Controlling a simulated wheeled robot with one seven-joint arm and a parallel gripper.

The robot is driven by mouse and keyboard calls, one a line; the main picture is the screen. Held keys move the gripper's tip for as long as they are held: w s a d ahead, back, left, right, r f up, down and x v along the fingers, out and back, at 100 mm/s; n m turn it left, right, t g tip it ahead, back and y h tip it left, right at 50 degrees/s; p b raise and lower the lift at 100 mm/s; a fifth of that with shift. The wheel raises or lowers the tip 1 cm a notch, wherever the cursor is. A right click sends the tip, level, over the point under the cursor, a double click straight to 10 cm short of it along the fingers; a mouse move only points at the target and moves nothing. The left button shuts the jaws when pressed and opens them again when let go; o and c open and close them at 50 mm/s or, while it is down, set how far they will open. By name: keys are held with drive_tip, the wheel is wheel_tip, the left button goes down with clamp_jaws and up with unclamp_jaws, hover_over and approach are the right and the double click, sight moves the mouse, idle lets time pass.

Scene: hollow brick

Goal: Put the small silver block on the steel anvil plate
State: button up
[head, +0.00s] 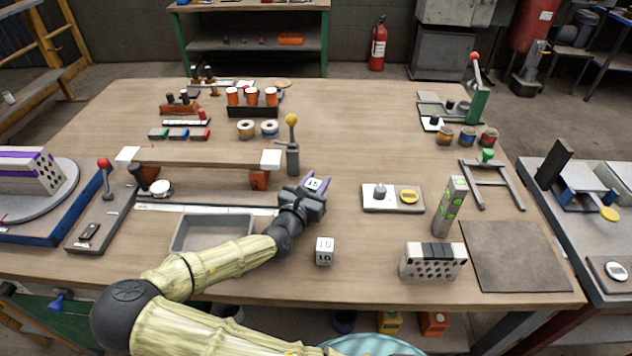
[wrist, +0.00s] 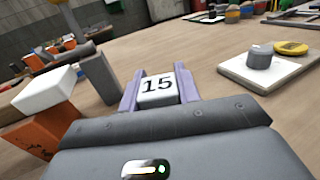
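My gripper (head: 316,183) has purple fingers closed on both sides of a small pale block (wrist: 158,88) marked 15. The block also shows between the fingers in the head view (head: 312,184). Its underside is hidden, so I cannot tell how high it is above the table. A similar pale block (head: 324,251) marked 10 stands on the table in front. Neither is plainly silver. Which surface is the steel anvil plate is unclear; a green lever press (head: 479,103) with a flat base stands at the back right.
A pale plate (head: 372,205) with a grey knob and yellow disc lies right of my gripper. A wooden beam on supports (head: 200,157) and a grey tray (head: 212,235) are to the left. A green-marked upright block (head: 450,207), perforated block (head: 433,262) and dark mat (head: 515,257) are right.

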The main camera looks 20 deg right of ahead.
drive_tip(key=o, duration=0.4)
drive_tip(key=shift+o, duration=0.2)
drive_tip(key=shift+r, duration=0.15)
drive_tip(key=v, duration=1.2)
